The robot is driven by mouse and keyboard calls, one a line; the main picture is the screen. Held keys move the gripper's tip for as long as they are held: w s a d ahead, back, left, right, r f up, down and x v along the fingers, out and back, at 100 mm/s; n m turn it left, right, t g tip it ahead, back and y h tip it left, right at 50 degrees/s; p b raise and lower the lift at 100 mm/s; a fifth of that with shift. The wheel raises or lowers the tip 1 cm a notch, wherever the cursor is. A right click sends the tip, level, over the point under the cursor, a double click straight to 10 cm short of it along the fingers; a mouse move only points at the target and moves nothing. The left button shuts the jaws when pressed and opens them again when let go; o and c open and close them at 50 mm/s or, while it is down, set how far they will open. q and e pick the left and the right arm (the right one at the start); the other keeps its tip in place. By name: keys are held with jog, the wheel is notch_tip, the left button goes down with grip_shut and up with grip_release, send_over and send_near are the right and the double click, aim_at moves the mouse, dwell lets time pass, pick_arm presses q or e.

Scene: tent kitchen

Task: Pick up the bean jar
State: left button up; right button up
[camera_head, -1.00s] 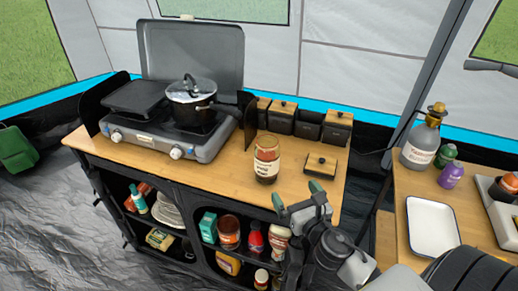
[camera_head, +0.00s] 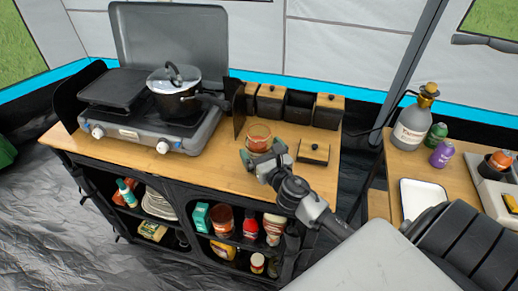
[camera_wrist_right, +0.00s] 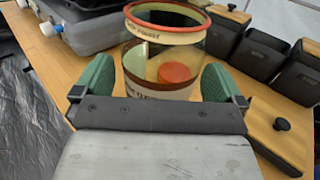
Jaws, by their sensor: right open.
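The bean jar (camera_head: 259,134) is a clear glass jar with a reddish rim and a pale printed label. It stands upright on the wooden counter top, right of the stove. In the right wrist view the jar (camera_wrist_right: 165,62) is straight ahead, and an orange-red round shape shows through its glass. My right gripper (camera_head: 264,156) is open at the jar's near side. Its green fingertips (camera_wrist_right: 157,82) are on either side of the jar's lower part; I cannot tell whether they touch it. The gripper hides the jar's lower part in the head view. My left gripper is not in view.
A stove (camera_head: 150,128) with a lidded pot (camera_head: 174,90) stands left of the jar. Dark wood-lidded containers (camera_head: 270,102) line the back. A small wooden lid with a knob (camera_head: 314,152) lies right of the jar. A side table with a white tray (camera_head: 422,196) is at right.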

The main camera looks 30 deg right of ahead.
jog(key=shift+w+d+r, duration=0.1)
jog(key=shift+w, duration=1)
jog(key=shift+s+d, duration=0.1)
jog(key=shift+c, duration=1.4)
jog(key=c, duration=0.7)
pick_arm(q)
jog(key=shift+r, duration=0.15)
pick_arm(e)
jog(key=shift+c, duration=0.4)
